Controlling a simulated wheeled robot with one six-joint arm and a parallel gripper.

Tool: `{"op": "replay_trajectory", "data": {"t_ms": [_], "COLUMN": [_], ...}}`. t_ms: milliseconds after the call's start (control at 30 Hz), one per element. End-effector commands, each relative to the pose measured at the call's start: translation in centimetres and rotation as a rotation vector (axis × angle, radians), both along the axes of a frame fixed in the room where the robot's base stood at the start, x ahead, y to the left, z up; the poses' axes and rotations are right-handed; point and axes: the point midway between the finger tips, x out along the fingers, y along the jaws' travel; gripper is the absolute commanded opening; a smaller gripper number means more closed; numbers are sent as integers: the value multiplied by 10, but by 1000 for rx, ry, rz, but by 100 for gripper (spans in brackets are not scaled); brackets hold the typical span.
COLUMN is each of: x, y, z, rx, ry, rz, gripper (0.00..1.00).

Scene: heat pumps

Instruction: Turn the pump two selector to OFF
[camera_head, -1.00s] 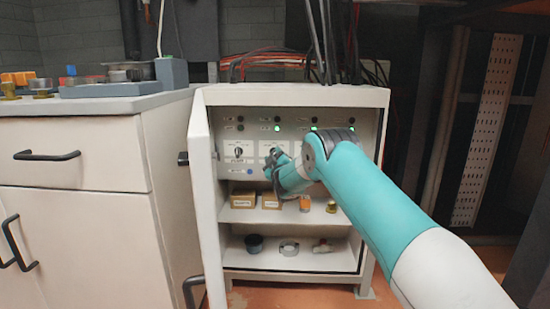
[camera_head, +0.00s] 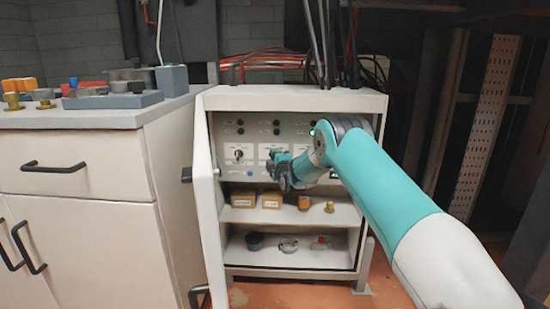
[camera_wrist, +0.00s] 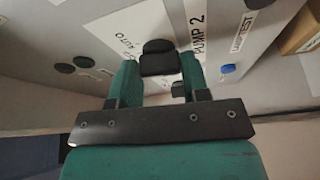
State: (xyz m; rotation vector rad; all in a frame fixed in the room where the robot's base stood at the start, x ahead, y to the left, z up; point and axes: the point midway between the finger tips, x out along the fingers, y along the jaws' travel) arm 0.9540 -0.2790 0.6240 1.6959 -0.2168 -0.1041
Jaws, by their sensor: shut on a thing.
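The pump two selector (camera_wrist: 158,50) is a black knob on a white plate lettered PUMP 2 in the wrist view. The word AUTO shows to its left; the OFF mark is not readable. My gripper (camera_wrist: 158,68) has one finger on each side of the knob and is shut on it. In the head view my gripper (camera_head: 274,167) is at the middle plate of the white cabinet's control panel (camera_head: 225,150), hiding the selector there. I cannot tell which mark the knob points at.
The cabinet door (camera_head: 203,185) stands open at left. A shelf below my gripper holds small boxes (camera_head: 272,200) and fittings. A blue button (camera_wrist: 227,69) sits near a test label. A drawer unit (camera_head: 75,165) stands left.

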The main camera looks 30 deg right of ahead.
Motion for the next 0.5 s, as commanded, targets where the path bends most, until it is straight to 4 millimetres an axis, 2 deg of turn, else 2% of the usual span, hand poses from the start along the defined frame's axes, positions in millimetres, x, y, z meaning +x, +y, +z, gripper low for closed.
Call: {"op": "replay_trajectory", "data": {"t_ms": [500], "x": [0], "y": [1], "z": [1], "rx": [-124], "ry": [82], "rz": [1], "gripper": [19]}}
